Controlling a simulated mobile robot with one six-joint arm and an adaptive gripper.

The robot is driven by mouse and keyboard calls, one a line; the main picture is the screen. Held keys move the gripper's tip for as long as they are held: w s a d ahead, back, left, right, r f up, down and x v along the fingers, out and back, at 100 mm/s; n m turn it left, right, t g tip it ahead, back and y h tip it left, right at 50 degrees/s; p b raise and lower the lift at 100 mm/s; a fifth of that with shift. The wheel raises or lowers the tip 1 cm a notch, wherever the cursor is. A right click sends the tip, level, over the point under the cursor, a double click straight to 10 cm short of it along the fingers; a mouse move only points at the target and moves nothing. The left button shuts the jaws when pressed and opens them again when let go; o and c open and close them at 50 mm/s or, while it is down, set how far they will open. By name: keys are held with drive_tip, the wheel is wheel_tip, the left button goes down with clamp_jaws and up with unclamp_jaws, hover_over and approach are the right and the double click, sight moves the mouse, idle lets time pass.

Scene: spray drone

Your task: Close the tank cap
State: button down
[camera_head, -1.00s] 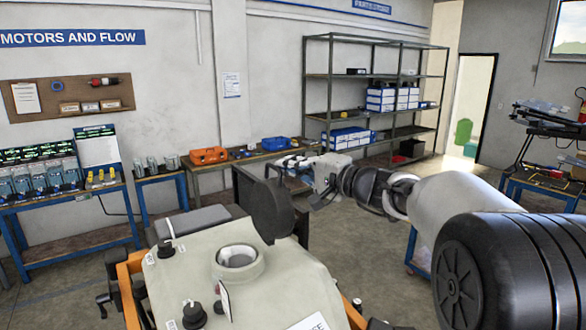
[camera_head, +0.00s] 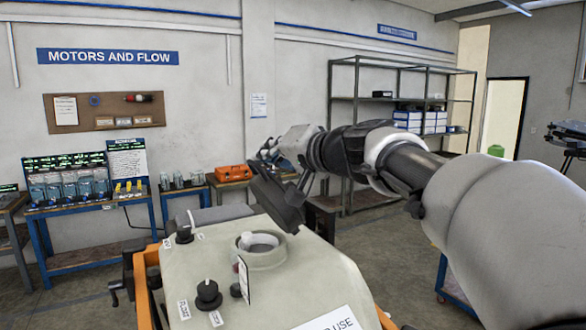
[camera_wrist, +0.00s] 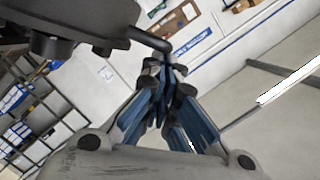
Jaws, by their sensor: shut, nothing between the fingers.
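The tank cap (camera_head: 277,203) is a dark disc, seen nearly edge-on in the head view. It stands tilted at the back right of the round filler opening (camera_head: 262,254) on the pale tank (camera_head: 315,281); the opening is uncovered. In the wrist view, a dark body that looks like the cap (camera_wrist: 80,22) fills the upper left, with a rod-like piece (camera_wrist: 150,39) reaching towards the fingertips. My gripper (camera_head: 264,157) is shut and empty, just above and behind the cap's upper edge. Its blue fingers (camera_wrist: 165,65) meet in the wrist view. Whether they touch the cap is unclear.
Black knobs (camera_head: 208,293) and a small upright plate (camera_head: 243,280) stand on the tank near the opening. An orange frame (camera_head: 143,290) borders the tank. Workbenches (camera_head: 100,208) and a shelf rack (camera_head: 345,130) stand along the far wall, with open floor before them.

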drive_tip(key=s+a+f+n+h+b, duration=0.1)
drive_tip(key=s+a+f+n+b, duration=0.4)
drive_tip(key=a+f, duration=0.3)
drive_tip(key=shift+s+a+f+t+h+b, duration=0.15)
drive_tip(key=shift+s+a+t+h+b, duration=0.25)
drive_tip(key=shift+b, duration=0.5)
